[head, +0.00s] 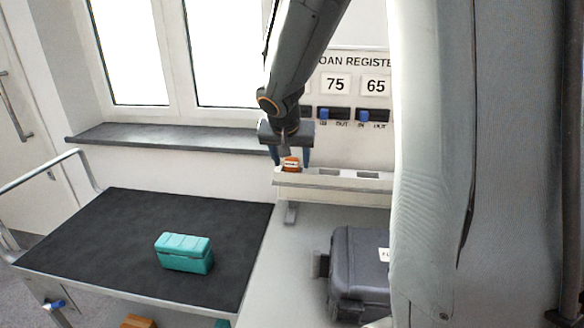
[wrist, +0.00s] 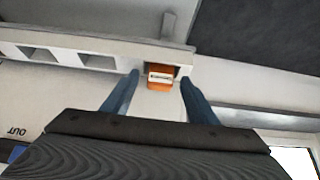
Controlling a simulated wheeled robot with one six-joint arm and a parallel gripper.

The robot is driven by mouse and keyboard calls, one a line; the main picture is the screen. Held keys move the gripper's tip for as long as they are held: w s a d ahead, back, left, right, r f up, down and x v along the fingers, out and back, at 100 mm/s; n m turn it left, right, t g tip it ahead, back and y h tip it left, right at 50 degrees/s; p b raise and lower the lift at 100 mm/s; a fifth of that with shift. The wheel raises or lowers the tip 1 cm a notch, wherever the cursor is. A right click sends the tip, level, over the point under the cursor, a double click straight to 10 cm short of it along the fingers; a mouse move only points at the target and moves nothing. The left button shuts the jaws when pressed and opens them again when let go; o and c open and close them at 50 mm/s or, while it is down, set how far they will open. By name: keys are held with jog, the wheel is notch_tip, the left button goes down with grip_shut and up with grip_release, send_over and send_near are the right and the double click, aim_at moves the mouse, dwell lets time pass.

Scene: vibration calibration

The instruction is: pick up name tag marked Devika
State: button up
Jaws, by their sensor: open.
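An orange name tag (head: 291,164) with a white label strip sits in the left end slot of a white rack (head: 340,181) below the register board. Its lettering is too small to read. In the wrist view the tag (wrist: 161,76) lies between the two blue fingers of my gripper (wrist: 158,84). The fingers are apart, with a gap on each side of the tag. In the head view my gripper (head: 290,158) points down, with a finger on either side of the tag.
The rack's other visible slots (head: 329,172) look empty. The register board (head: 345,85) stands behind, with blue sliders. A dark case (head: 358,275) sits on the grey counter (head: 285,262). A teal box (head: 184,254) rests on the black-topped cart (head: 110,240) at left.

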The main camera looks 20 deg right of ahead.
jog(key=shift+w+f, duration=0.1)
jog(key=shift+f, duration=0.05)
jog(key=c, duration=1.3)
grip_shut()
